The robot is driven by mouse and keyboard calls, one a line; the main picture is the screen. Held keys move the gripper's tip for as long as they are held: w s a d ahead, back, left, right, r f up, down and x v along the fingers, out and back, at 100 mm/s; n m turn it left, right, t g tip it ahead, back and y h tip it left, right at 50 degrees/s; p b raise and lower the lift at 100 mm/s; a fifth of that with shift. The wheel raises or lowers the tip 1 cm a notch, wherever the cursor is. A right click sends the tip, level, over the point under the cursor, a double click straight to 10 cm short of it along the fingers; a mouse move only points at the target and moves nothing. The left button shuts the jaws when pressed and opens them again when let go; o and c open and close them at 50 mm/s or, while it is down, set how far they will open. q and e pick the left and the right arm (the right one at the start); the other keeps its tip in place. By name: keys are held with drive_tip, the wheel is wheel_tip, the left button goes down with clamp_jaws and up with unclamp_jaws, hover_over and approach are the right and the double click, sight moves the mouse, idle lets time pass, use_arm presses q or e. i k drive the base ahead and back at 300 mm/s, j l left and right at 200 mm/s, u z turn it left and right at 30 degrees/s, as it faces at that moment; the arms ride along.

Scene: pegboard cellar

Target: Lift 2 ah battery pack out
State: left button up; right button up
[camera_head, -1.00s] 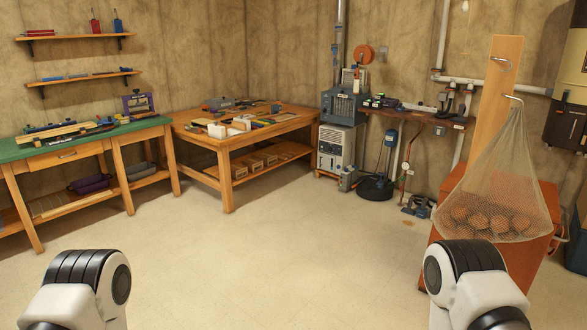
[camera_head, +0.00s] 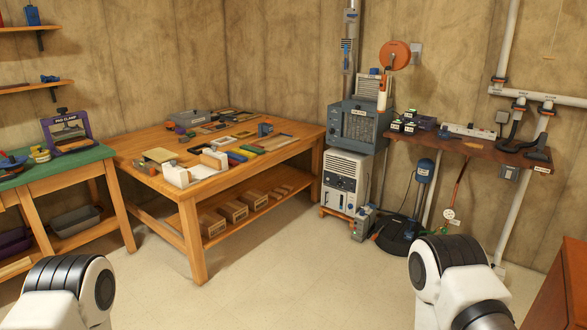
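Several small dark blocks with light green labels (camera_head: 397,126), which look like battery packs or chargers, sit at the left end of the brown wall shelf (camera_head: 470,148) on the right. Their labels are too small to read, so I cannot tell which is the 2 Ah battery pack or whether it sits in something. Neither gripper is in view. Only my white and black arm joints show at the bottom left and bottom right, well short of the shelf.
A wooden workbench (camera_head: 190,190) with many loose items stands left of centre. A blue-grey unit (camera_head: 357,125) on a white dehumidifier-like box (camera_head: 345,178) stands left of the shelf. A black round base (camera_head: 402,237) is on the floor below it. The floor (camera_head: 260,275) in front is clear.

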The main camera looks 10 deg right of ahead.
sight(411, 113)
drive_tip(key=i+z, duration=0.15)
drive_tip(key=i, duration=0.35)
drive_tip(key=i+j+z, duration=0.15)
drive_tip(key=i, duration=0.35)
drive_tip(key=i+j+z, duration=0.15)
drive_tip(key=i, duration=0.35)
drive_tip(key=i+j+z, duration=0.15)
drive_tip(key=i, duration=0.35)
drive_tip(key=i+j+z, duration=0.85)
drive_tip(key=i+j, duration=0.1)
drive_tip(key=j, duration=0.1)
